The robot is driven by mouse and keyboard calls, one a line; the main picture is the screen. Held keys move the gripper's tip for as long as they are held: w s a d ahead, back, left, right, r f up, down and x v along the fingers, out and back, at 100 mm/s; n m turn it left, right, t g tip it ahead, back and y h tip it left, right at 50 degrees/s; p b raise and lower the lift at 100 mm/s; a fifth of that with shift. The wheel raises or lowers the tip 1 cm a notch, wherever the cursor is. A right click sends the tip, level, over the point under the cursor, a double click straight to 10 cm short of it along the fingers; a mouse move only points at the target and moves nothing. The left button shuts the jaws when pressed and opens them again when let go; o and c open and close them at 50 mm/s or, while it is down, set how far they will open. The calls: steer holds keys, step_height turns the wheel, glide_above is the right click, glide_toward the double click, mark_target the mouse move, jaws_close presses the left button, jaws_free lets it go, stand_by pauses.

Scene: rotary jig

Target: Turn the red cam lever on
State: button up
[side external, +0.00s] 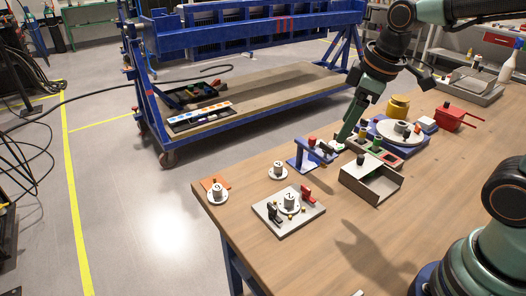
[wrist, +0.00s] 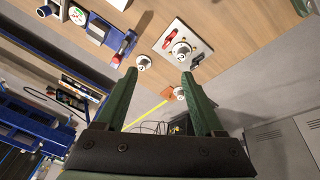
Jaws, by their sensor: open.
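A red lever (side external: 307,194) stands upright on the right side of a grey plate (side external: 284,226) at the bench's near left. The plate also carries a white numbered knob (side external: 290,201) and a black lever (side external: 273,212). In the wrist view, the red lever (wrist: 168,41) shows on the plate (wrist: 201,44) beyond my fingertips. My gripper (side external: 344,136) is open and empty, behind the blue bracket and well to the right of the plate. Its two green fingers (wrist: 159,75) are spread apart in the wrist view, touching nothing visible.
A blue bracket (side external: 301,163), an open grey box (side external: 372,193) and coloured blocks stand between my gripper and the plate's right. White knobs on round bases (side external: 278,172) and an orange plate (side external: 207,183) lie near the left edge. The bench's front middle is clear.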

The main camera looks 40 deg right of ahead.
mark_target(306, 187)
steer(key=w+a+f+n+g, duration=0.2)
steer(key=w+f+n+g, duration=0.2)
steer(key=w+f+n, duration=0.6)
steer(key=shift+n, duration=0.8)
steer(key=s+f, duration=0.1)
steer(key=f, duration=0.2)
steer(key=s+f, duration=0.1)
steer(key=f, duration=0.3)
steer(key=s+f, duration=0.1)
steer(key=f, duration=0.2)
steer(key=shift+a+f, duration=0.1)
steer(key=shift+f, duration=0.05)
jaws_close()
